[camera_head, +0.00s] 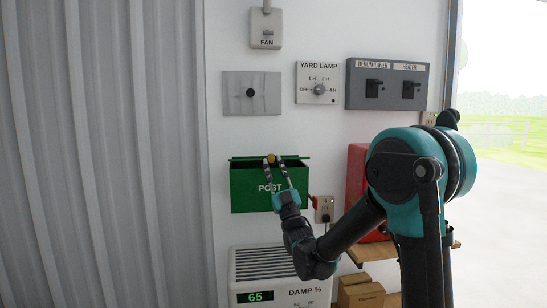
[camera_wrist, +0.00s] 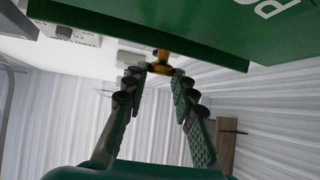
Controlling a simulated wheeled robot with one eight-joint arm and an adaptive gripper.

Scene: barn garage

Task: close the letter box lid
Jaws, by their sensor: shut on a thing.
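The green letter box (camera_head: 244,195), marked POST, hangs on the white wall. Its lid (camera_head: 295,157) shows as a thin green strip above the front, with a dark gap beneath it, so it stands open. A brass knob (camera_head: 270,158) sits at the lid's middle. My gripper (camera_head: 275,163) reaches up in front of the box, with a finger on each side of the knob, shut on it. In the wrist view the knob (camera_wrist: 160,64) is between the fingertips of my gripper (camera_wrist: 161,73), below a green panel (camera_wrist: 150,22) of the box.
The FAN box (camera_head: 266,28), grey plate (camera_head: 252,93), YARD LAMP dial (camera_head: 319,83) and switch panel (camera_head: 387,84) are on the wall above. A socket (camera_head: 325,209) and red case (camera_head: 355,180) are at the right. A dehumidifier (camera_head: 280,275) stands below.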

